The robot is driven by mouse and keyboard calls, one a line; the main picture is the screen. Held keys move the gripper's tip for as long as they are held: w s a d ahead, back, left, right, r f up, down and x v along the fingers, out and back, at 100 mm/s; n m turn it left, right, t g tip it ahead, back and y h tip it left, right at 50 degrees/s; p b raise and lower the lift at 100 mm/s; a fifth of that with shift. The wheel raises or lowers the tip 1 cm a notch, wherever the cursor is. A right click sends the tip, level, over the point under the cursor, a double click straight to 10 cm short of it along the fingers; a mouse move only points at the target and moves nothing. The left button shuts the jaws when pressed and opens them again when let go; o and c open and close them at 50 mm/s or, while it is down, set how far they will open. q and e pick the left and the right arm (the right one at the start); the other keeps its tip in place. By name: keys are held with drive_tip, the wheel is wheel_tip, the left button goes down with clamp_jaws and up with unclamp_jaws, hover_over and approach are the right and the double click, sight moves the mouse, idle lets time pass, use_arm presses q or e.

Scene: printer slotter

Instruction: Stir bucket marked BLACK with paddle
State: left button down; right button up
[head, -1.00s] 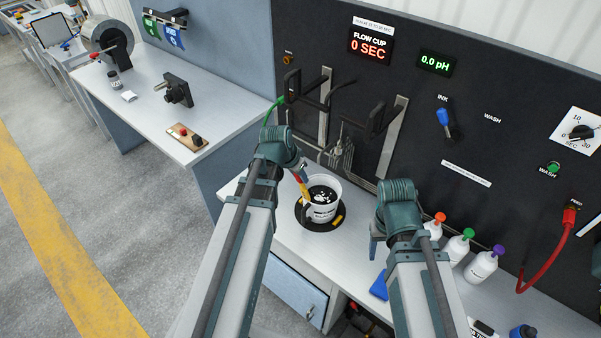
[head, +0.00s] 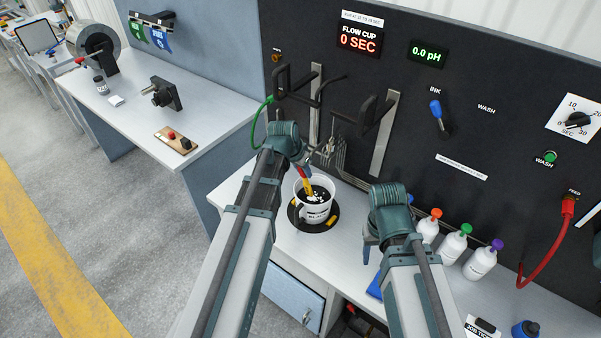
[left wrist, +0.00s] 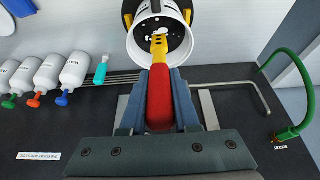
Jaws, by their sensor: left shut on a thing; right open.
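The white bucket (head: 314,212) stands on a round black pad (head: 329,224) on the bench. It holds black liquid with white patches, and its label is too small to read fully. My left gripper (head: 306,170) is shut on the paddle (head: 308,188), above the bucket. In the left wrist view the paddle's red handle (left wrist: 160,98) lies between the gripper's fingers (left wrist: 160,85), and its yellow part (left wrist: 158,45) reaches into the bucket (left wrist: 140,45). The paddle's lower end is hidden. My right gripper (head: 372,245) hangs over the bench right of the bucket, partly hidden by its arm.
Several white bottles with coloured caps (head: 453,244) stand right of my right arm. A dark panel (head: 420,120) with hooks and a green hose (head: 262,118) rises behind the bench. A blue item (head: 375,287) lies near the bench's front edge.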

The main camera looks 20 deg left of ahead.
sight(308, 193)
use_arm(q)
drive_tip(key=shift+s+f+b+x, duration=0.1)
drive_tip(key=shift+s+b+x, duration=0.15)
drive_tip(key=shift+b+x, duration=1.6)
drive_tip(key=shift+s+f+b+x, duration=0.1)
drive_tip(key=shift+s+b+x, duration=0.1)
drive_tip(key=shift+b+x, duration=1.7)
drive_tip(key=shift+s+f+b+x, duration=0.1)
drive_tip(key=shift+s+b+x, duration=0.15)
drive_tip(key=shift+b+x, duration=1.55)
drive_tip(key=shift+a+f, duration=0.15)
drive_tip(key=shift+f, duration=0.1)
